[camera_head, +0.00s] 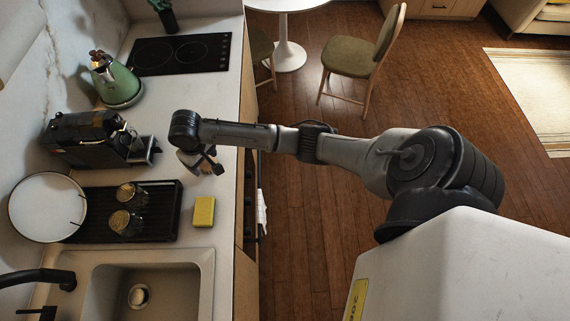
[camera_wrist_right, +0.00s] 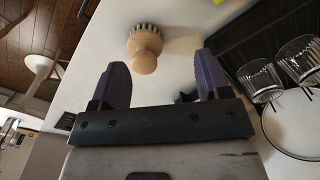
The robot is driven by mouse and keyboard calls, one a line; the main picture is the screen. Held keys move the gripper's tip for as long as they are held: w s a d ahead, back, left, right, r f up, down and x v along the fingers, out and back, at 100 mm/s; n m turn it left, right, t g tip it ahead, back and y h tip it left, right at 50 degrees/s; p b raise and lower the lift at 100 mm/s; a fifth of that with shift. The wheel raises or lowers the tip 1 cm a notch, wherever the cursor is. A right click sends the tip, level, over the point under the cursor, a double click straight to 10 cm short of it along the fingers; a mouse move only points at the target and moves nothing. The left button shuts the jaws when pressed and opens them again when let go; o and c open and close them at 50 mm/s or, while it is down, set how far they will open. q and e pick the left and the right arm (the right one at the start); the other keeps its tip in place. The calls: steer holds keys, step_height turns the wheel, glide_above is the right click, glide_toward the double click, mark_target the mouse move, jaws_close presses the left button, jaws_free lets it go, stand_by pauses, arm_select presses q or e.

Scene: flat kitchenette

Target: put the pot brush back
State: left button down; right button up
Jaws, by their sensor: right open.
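The pot brush (camera_wrist_right: 145,52) shows in the right wrist view as a round pale wooden knob with a ring of dark bristles. It is on the white counter, beyond and between my right gripper's fingertips, not touching them. My right gripper (camera_wrist_right: 163,76) is open and empty, with purple finger pads. The arm hides much of that spot, so the brush is hard to make out there. My left gripper is not in view.
A yellow sponge (camera_head: 204,211) lies near the counter edge. A black drying rack (camera_head: 165,222) holds two glasses and a white plate (camera_head: 45,205). A coffee machine (camera_head: 90,140), green kettle (camera_head: 116,80) and black hob (camera_head: 180,53) stand further back. The sink (camera_head: 180,285) is in front.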

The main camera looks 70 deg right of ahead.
steer(key=s+a+f, duration=0.1)
steer(key=s+a, duration=0.1)
steer(key=s+a+f+n, duration=0.1)
steer(key=s+a+f, duration=0.1)
steer(key=s, duration=0.1)
steer(key=s+a+f+n, duration=0.1)
steer(key=s+a+f, duration=0.1)
steer(key=s, duration=0.1)
steer(key=shift+s+a+f+t+y, duration=0.1)
steer(key=shift+s+t+y, duration=0.1)
steer(key=shift+t+y, duration=0.1)
steer(key=s+a+r+n+t, duration=0.1)
steer(key=s, duration=1)
steer(key=s+a+r+n+t, duration=0.1)
steer(key=s, duration=1)
steer(key=shift+a+r+n+t, duration=0.25)
steer(key=shift+a+n+t, duration=0.05)
steer(key=shift+r, duration=0.1)
step_height(320, 180, up, 13)
steer(key=p, duration=1.3)
